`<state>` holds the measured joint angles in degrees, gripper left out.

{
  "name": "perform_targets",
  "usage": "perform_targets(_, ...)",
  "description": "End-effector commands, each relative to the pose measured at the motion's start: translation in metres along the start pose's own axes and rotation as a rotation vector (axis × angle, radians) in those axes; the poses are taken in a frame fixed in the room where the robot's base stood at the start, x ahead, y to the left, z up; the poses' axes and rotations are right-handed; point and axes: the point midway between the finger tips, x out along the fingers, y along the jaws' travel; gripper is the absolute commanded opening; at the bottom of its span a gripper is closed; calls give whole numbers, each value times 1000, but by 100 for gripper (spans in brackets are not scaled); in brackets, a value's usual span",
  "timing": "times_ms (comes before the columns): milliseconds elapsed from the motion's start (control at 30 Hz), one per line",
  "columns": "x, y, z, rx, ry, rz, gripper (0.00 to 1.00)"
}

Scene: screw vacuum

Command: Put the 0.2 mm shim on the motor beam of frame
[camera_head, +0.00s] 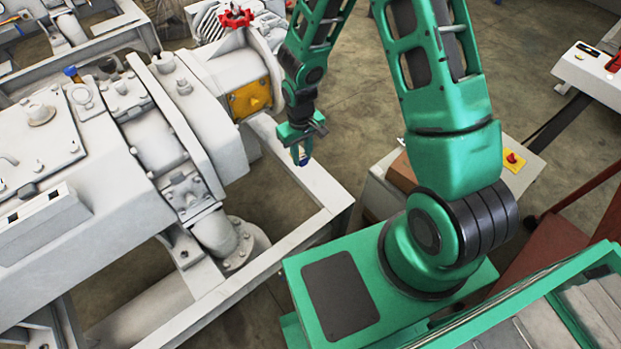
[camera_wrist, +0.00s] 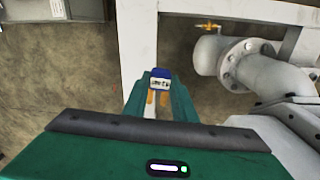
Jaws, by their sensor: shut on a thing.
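My gripper (camera_head: 301,150) hangs over the near right part of the white frame, beside the pump's motor end. It is shut on a small blue and white piece, which I take to be the shim (camera_wrist: 160,78). The shim's thickness and marking are too small to read. In the wrist view my gripper (camera_wrist: 158,100) has its orange finger pads against the shim. The white frame beam (camera_head: 320,185) passes close below or behind the fingertips. It also shows in the wrist view (camera_wrist: 137,40), running up from the gripper. I cannot tell whether the shim touches the beam.
A flanged pipe (camera_wrist: 240,62) stands right of the beam in the wrist view. Bare floor (camera_head: 345,115) lies right of the gripper.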

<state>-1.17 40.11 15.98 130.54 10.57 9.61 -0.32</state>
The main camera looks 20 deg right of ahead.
Motion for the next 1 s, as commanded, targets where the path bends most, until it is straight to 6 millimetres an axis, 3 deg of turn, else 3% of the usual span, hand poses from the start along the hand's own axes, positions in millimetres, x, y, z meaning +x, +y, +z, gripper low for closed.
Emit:
perform_targets(33, 10, -15, 12, -31, -6, 0, 2)
perform_targets(133, 24, -33, 28, -68, -4, 1, 2)
perform_targets(333, 38, -45, 41, -101, -1, 0, 2)
perform_targets(467, 49, -30, 37, -101, -2, 1, 2)
perform_targets(800, 89, 32, 14, -101, -1, 0, 2)
perform_targets(1000, 104, 55, 6, -104, -1, -1, 2)
